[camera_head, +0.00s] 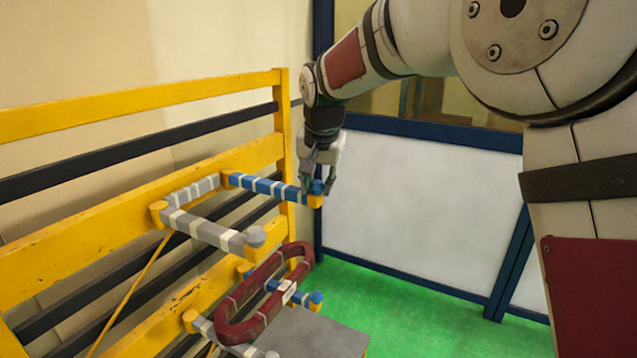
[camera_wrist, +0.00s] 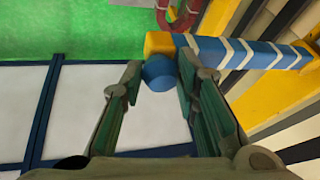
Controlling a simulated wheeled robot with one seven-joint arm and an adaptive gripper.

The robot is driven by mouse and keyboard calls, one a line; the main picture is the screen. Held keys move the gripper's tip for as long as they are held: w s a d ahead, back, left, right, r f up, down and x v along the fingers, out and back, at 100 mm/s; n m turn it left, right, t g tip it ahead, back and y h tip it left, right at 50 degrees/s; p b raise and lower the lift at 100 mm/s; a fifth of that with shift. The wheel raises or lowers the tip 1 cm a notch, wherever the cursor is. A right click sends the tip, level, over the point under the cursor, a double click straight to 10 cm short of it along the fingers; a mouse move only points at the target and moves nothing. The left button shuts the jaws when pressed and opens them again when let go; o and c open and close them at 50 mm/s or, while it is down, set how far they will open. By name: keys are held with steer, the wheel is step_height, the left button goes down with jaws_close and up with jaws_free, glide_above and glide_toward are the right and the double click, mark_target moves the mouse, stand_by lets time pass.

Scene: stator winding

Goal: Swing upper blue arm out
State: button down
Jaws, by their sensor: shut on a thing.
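The upper blue arm (camera_head: 268,186), blue with white bands, runs from the yellow rack toward my gripper (camera_head: 318,181) in the head view. It also shows in the wrist view (camera_wrist: 232,53), ending in a yellow cap (camera_wrist: 159,43) with a round blue knob (camera_wrist: 158,73). In the wrist view my gripper (camera_wrist: 160,68) has a finger on each side of the knob and is shut on it. My fingers point down at the arm's outer end and partly hide it in the head view.
A grey banded arm (camera_head: 205,228) sits left of the blue arm. Below are a dark red loop (camera_head: 244,318), a lower blue arm (camera_head: 302,298) and a grey box (camera_head: 322,333). The yellow rack (camera_head: 95,224) stands left. Green floor (camera_head: 400,312) lies open at the right, before white panels (camera_head: 420,200).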

steer(key=shift+s+a, duration=0.15)
steer(key=shift+s, duration=0.1)
steer(key=shift+f, duration=0.1)
steer(key=c, duration=1.2)
jaws_free()
steer(key=shift+s, duration=0.1)
steer(key=shift+r, duration=0.3)
steer(key=v, duration=1.1)
steer(key=shift+s+r, duration=0.15)
steer(key=shift+r, duration=0.1)
